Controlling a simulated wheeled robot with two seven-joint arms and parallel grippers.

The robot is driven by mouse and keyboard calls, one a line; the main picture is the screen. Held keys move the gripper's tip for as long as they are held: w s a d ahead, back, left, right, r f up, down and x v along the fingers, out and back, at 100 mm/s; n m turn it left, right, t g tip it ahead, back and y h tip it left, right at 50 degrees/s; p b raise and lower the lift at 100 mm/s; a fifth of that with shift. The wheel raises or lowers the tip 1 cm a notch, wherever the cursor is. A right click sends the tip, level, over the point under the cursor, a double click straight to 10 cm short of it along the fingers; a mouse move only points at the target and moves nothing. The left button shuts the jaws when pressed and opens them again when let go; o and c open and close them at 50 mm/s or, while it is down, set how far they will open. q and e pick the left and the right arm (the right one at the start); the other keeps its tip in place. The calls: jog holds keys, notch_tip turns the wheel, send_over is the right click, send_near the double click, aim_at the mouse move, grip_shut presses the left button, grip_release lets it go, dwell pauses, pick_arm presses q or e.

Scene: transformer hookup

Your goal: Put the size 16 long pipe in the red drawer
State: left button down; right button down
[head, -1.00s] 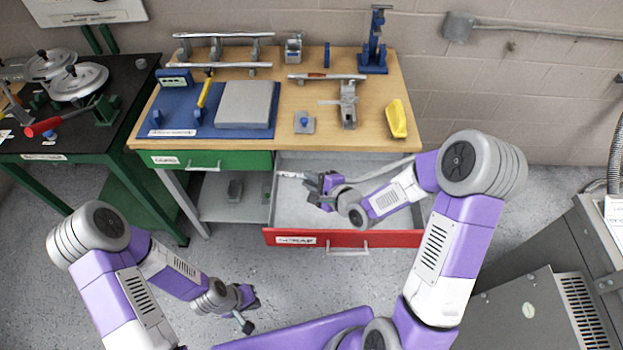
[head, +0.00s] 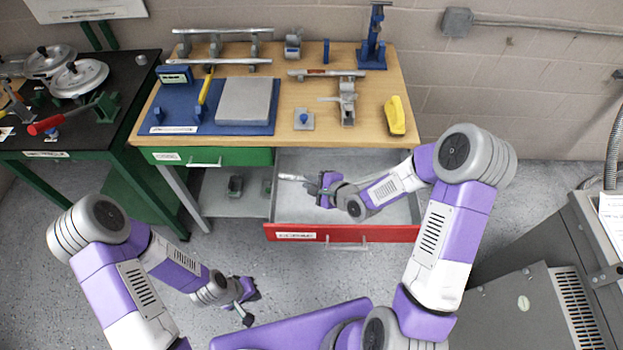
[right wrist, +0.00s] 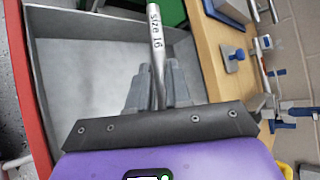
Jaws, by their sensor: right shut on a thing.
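The size 16 long pipe (head: 291,177) is a thin grey metal tube; its "SIZE 16" marking shows in the right wrist view (right wrist: 156,45). My right gripper (head: 320,187) is shut on it, inside the outline of the open red drawer (head: 390,234). The pipe's left end sticks out past the fingers; my right forearm hides the rest. In the right wrist view the pipe runs between the fingers (right wrist: 155,88), over the drawer's grey floor. I cannot tell whether it touches the floor. My left gripper (head: 250,305) is open and empty, low in front of the bench.
The wooden bench top (head: 300,140) lies behind and above the drawer. A shut green drawer (head: 230,157) is to its left. A yellow object (head: 396,115) and two long pipes on holders (head: 220,62) are on the bench. A grey cabinet (head: 520,310) stands at the lower right.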

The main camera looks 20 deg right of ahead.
jog(key=shift+f+b, duration=2.7)
jog(key=shift+f, duration=0.95)
jog(key=c, duration=1)
grip_release()
jog(key=p+v, duration=0.2)
jog(key=v, duration=0.5)
jog(key=shift+s+d+r, duration=0.15)
jog(key=shift+s, duration=0.1)
